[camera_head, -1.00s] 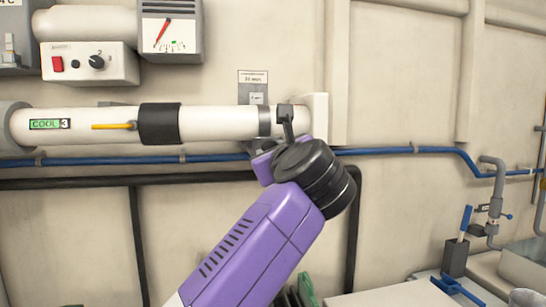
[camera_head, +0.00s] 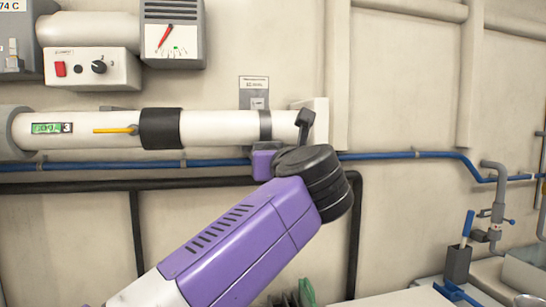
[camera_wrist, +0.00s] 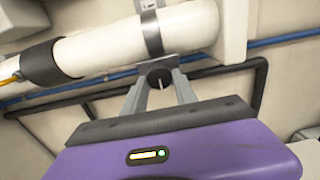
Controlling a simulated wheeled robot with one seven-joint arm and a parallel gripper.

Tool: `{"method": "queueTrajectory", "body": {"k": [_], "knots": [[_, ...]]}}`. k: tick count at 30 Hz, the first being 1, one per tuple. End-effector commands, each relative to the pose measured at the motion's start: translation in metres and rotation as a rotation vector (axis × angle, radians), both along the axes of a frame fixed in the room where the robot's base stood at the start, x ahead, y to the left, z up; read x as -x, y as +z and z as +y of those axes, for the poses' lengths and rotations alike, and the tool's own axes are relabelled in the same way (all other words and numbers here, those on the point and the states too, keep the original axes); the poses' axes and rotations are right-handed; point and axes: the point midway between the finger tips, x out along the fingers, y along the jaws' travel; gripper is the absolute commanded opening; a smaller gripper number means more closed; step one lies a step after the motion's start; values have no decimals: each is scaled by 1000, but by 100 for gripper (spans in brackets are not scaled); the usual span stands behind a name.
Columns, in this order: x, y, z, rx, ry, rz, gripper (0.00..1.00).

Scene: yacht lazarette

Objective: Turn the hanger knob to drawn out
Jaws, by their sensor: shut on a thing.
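The hanger knob (camera_wrist: 159,75) is a small dark round knob with a pale line on its face, seen in the wrist view just below the white pipe. My gripper (camera_wrist: 158,78) has its two grey fingers on either side of the knob and is shut on it. The pale line runs roughly up and down in that view. A metal strap (camera_wrist: 152,30) circles the pipe above the knob. In the head view the strap (camera_head: 265,125) shows under a small labelled plate (camera_head: 254,92), whose text is too small to read. There my wrist hides the knob and the fingertips.
The white pipe (camera_head: 215,127) carries a black band (camera_head: 160,128) and a yellow lever (camera_head: 115,130). A blue line (camera_head: 400,155) and a black pipe (camera_head: 90,183) run below. A control box (camera_head: 92,68) and a gauge (camera_head: 172,38) hang upper left. Blue-handled fittings (camera_head: 466,225) stand lower right.

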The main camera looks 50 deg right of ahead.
Motion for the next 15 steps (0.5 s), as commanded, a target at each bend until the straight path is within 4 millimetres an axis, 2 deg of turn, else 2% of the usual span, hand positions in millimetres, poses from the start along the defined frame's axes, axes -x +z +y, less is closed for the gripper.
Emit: {"method": "queueTrajectory", "body": {"k": [6,7,9,15], "knots": [[0,-3,0,-2,0,7,0],[0,-3,0,-2,0,7,40],[0,-3,0,-2,0,6,54],[0,-1,0,-1,0,3,55]]}}
